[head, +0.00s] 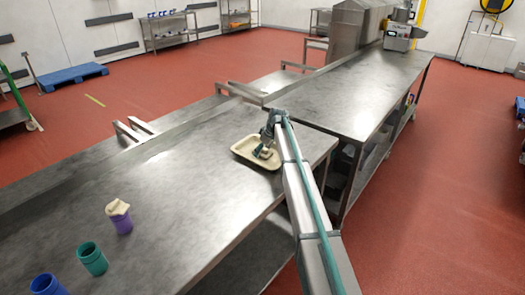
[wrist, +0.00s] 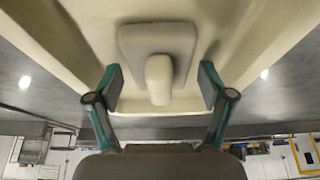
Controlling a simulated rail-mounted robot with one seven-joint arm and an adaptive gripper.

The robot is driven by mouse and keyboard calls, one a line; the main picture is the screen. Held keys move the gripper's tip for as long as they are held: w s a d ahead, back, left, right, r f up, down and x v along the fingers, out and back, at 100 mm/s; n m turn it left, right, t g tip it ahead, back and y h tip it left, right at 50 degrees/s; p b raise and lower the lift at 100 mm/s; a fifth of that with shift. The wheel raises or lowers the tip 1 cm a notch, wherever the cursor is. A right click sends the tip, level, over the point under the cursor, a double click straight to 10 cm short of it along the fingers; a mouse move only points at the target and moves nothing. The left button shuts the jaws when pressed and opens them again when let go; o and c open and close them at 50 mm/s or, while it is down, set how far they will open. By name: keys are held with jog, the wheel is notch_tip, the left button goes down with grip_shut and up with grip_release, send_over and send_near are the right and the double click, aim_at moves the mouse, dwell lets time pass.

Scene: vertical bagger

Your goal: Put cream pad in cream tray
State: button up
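The cream tray (head: 240,151) sits on the near steel table, close to its far right corner. In the wrist view the tray (wrist: 255,35) fills most of the picture. A cream-grey pad (wrist: 130,45) with a paler rounded knob (wrist: 159,80) lies in the tray; it looks like the cream pad. My gripper (wrist: 160,84) is above the tray with its two fingers wide apart, one on each side of the knob and with gaps to it. In the head view my gripper (head: 266,150) hides part of the tray and most of the pad.
A purple cup (head: 122,225) with a cream piece (head: 117,208) on top, a green cup (head: 92,259) and a blue cup (head: 47,285) stand at the near left. The table (head: 185,190) between them and the tray is clear. Another steel table (head: 350,95) adjoins behind.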

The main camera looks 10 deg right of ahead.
jog(key=shift+r, duration=0.1)
jog(key=shift+r, duration=0.2)
jog(key=b+v, duration=0.3)
jog(key=v, duration=0.8)
jog(key=shift+r, duration=0.35)
jog(key=shift+s+d, duration=0.1)
jog(key=shift+d, duration=0.05)
